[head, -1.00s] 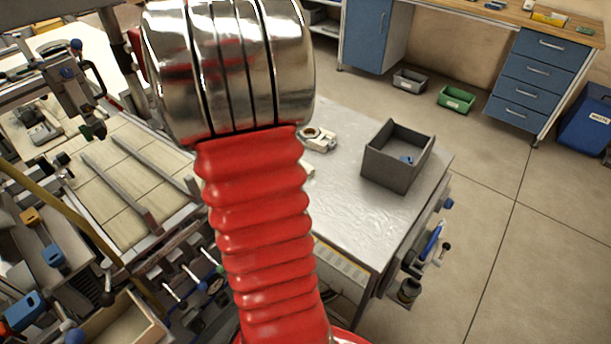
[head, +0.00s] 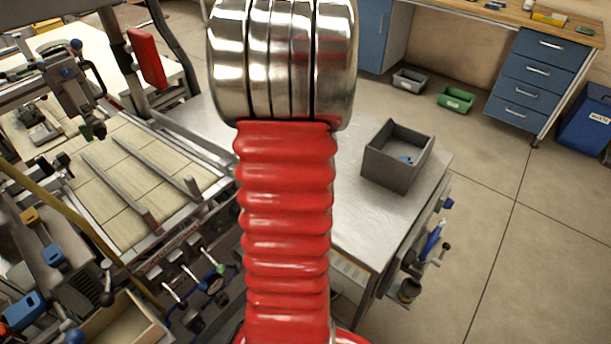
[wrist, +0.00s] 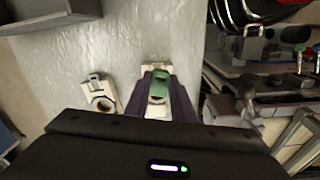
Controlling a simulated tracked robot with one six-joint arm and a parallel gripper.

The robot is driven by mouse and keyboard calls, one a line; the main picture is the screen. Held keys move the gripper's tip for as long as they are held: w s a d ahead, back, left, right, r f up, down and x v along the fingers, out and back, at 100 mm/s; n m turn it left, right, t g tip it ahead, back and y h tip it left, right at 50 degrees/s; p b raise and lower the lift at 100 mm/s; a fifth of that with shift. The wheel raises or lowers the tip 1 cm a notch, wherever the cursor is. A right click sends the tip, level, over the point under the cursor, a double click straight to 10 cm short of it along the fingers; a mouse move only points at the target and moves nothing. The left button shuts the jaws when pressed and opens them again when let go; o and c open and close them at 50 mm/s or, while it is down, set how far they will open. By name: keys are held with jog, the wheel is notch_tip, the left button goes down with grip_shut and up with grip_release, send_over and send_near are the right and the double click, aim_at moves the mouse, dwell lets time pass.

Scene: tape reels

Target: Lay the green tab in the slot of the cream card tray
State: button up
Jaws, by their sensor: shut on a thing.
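In the wrist view, my gripper (wrist: 158,84) has its dark purple fingers shut on the green tab (wrist: 161,88). A cream piece (wrist: 155,67), which looks like the card tray, shows beyond and between the fingers, directly under the tab in this view. Its slot is mostly hidden by the tab and fingers. I cannot tell whether the tab touches it. In the head view my red and chrome arm hides the gripper, the tab and the cream piece.
A second cream piece with a round hole (wrist: 101,98) lies left of the fingers on the grey metal bench top (head: 362,215). A dark grey bin (head: 388,172) stands on the bench's right side. A machine with levers (wrist: 262,95) crowds the wrist view's right side.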

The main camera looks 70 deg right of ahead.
jog(key=shift+w+d+n, duration=0.15)
jog(key=shift+d+n, duration=0.25)
jog(key=shift+n, duration=0.3)
notch_tip(320, 180, down, 6)
jog(key=shift+f, duration=0.15)
jog(key=shift+f, duration=1.85)
jog(key=shift+f, duration=0.65)
jog(key=o, duration=0.8)
jog(key=shift+o, duration=0.9)
jog(key=shift+r, duration=0.1)
notch_tip(320, 180, up, 13)
jog(key=shift+r, duration=0.1)
